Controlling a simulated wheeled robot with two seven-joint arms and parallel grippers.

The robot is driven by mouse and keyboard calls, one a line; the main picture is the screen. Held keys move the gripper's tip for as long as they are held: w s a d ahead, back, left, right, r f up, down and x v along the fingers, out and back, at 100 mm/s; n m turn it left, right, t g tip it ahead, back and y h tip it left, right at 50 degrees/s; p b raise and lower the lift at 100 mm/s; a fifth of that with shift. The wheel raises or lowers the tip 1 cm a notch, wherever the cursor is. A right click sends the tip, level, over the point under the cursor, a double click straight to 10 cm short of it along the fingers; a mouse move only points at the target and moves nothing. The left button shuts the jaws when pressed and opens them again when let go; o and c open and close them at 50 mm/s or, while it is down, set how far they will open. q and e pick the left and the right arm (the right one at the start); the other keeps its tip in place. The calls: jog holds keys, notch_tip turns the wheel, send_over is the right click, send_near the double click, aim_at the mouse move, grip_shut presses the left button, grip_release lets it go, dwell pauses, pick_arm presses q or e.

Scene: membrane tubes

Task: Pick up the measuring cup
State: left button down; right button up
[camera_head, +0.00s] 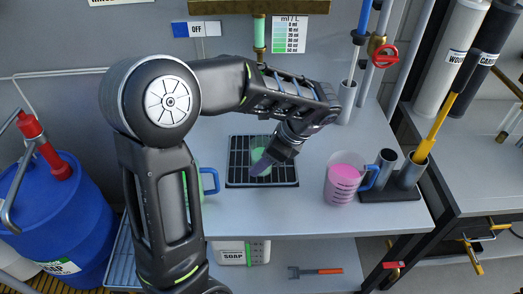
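A clear measuring cup (342,186) with pink liquid and a blue handle stands upright on the grey bench at the right. A second, greenish cup with a blue handle (213,181) stands left of the black grate and is mostly hidden behind my arm. My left gripper (262,166) points down and left over the grate, between the two cups and apart from the pink one. Its fingers look narrow, and their gap cannot be made out. A pale green object (261,155) shows behind the fingers on the grate; its shape is partly hidden. My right gripper is not in view.
The black grate (234,180) lies mid-bench below a green tube (259,33). A holder (391,194) with metal cylinders and a yellow-handled tool stands right of the pink cup. A blue barrel (60,225) is at the left. Bare bench lies between grate and pink cup.

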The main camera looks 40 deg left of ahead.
pick_arm(q)
jog(key=s+d, duration=0.1)
jog(key=s, duration=0.1)
jog(key=s+d+b, duration=0.1)
jog(key=s+d, duration=0.2)
jog(key=s, duration=0.1)
jog(key=shift+d, duration=0.3)
jog(key=shift+s+d+b, duration=0.35)
jog(key=shift+s+d, duration=0.5)
jog(key=shift+s, duration=0.3)
